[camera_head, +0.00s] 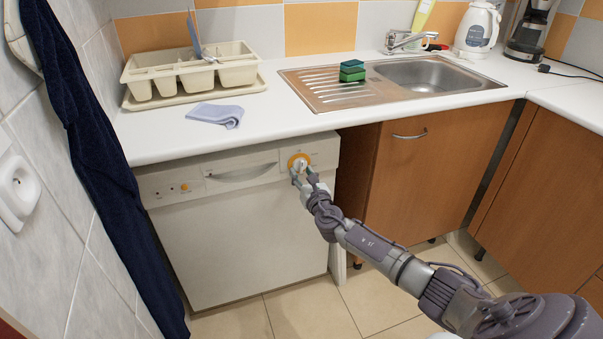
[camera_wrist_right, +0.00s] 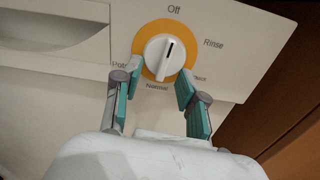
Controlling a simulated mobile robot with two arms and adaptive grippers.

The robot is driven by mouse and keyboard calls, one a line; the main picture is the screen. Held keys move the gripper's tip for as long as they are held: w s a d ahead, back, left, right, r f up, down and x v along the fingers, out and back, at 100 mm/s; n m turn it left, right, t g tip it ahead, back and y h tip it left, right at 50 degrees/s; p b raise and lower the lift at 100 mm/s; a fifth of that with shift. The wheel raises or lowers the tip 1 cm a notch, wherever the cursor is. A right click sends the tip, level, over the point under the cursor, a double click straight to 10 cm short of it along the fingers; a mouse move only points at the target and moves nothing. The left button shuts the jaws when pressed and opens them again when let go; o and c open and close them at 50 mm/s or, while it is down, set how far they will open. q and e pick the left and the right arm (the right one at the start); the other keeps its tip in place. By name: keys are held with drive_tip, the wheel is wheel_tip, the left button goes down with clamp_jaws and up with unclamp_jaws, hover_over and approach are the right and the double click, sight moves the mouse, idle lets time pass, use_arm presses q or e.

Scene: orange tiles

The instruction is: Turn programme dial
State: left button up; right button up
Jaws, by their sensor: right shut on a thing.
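The programme dial (camera_head: 299,163) is a white knob on an orange ring at the right end of the dishwasher's (camera_head: 240,230) front panel. In the right wrist view the dial (camera_wrist_right: 165,55) has labels around it, with "Off" at the top, "Rinse" to the right and "Normal" below. The black mark on the knob points up, slightly right, near "Off". My right gripper (camera_head: 300,176) is at the dial, and its fingertips (camera_wrist_right: 159,72) are on both sides of the knob's lower part, closed on it. My left gripper is not in view.
The dishwasher handle (camera_head: 242,172) is left of the dial. Above are the white worktop (camera_head: 290,115), a folded cloth (camera_head: 216,115), a dish rack (camera_head: 190,72) and a sink (camera_head: 425,75). A dark blue towel (camera_head: 90,150) hangs at left. A wooden cabinet (camera_head: 425,180) stands right of the dishwasher.

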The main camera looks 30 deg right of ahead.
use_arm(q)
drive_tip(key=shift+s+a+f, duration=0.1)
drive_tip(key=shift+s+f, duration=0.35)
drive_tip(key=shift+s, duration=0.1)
use_arm(e)
drive_tip(key=shift+n, duration=0.6)
drive_tip(key=o, duration=1.1)
drive_tip(key=shift+o, duration=0.2)
drive_tip(key=v, duration=1.2)
drive_tip(key=shift+f, duration=0.1)
